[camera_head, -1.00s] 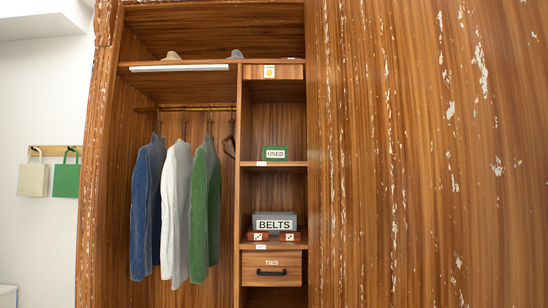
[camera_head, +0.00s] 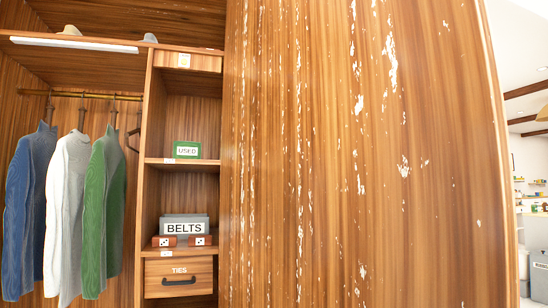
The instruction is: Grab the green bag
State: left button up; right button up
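The green bag is not in view now. Neither of my grippers shows in the head view.
A wooden wardrobe stands close in front, with a blue sweater (camera_head: 27,205), a white sweater (camera_head: 70,215) and a green sweater (camera_head: 103,210) hanging at left. Shelves hold a grey BELTS box (camera_head: 186,219) above a TIES drawer (camera_head: 178,282). A worn wooden panel (camera_head: 340,160) fills the middle. A room opens at far right.

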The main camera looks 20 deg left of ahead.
aim_at(190, 150)
jog(key=i+j+z, duration=0.1)
jog(key=j+z, duration=0.45)
jog(key=z, duration=0.2)
jog(key=j+z, duration=0.4)
jog(key=i+j, duration=0.1)
jog(key=j, duration=1.15)
jog(key=i+l+z, duration=0.05)
jog(key=i, duration=0.05)
